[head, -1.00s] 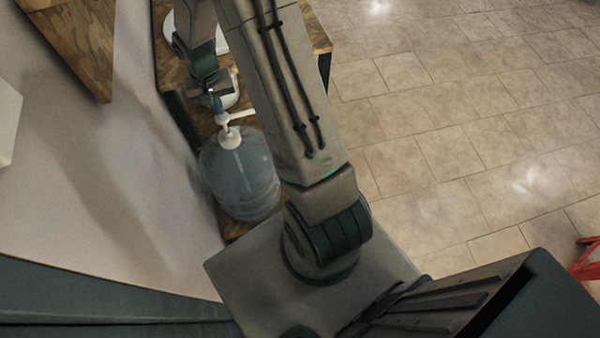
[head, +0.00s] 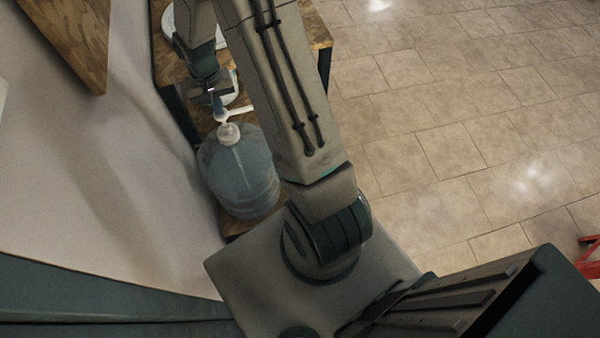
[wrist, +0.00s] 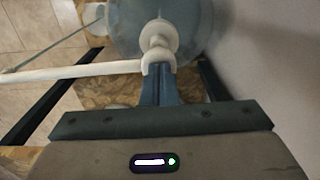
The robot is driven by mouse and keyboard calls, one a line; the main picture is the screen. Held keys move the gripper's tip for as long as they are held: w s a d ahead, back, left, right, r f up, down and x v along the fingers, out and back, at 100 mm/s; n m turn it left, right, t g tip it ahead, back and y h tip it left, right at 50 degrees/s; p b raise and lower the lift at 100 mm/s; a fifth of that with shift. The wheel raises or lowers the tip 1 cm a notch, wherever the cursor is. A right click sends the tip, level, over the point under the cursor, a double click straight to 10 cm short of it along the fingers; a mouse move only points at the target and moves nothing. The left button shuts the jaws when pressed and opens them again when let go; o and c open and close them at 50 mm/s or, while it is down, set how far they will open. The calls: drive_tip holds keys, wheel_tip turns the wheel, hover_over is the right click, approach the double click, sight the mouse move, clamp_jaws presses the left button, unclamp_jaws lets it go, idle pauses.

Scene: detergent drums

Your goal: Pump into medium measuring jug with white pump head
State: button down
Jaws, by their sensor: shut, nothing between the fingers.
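A translucent blue drum (head: 240,178) stands upright on a wooden shelf. Its white pump head (head: 228,133) is on top, with a spout (head: 240,111) pointing right in the head view. In the wrist view the pump head (wrist: 159,40) sits just beyond my fingertips, and the spout (wrist: 85,71) runs left out of frame. My gripper (head: 219,113) is shut and empty, its blue fingers (wrist: 165,85) together at the top of the pump and seemingly touching it. I cannot clearly make out a measuring jug; the area under the spout is mostly hidden.
A pale rounded object (head: 231,93) stands behind the pump, partly covered by my arm. The wooden shelf (head: 318,32) continues behind my arm. A pale wall is close on the left, with a wooden panel (head: 75,40).

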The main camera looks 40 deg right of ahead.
drive_tip(key=shift+f+b, duration=1.2)
drive_tip(key=shift+f, duration=0.55)
drive_tip(key=shift+r, duration=0.1)
drive_tip(key=shift+r+p, duration=2)
drive_tip(key=shift+r, duration=0.85)
drive_tip(key=shift+f, duration=0.1)
drive_tip(key=shift+f+b, duration=2.45)
drive_tip(key=shift+f, duration=0.5)
drive_tip(key=shift+r+p, duration=2.05)
drive_tip(key=shift+r, duration=0.9)
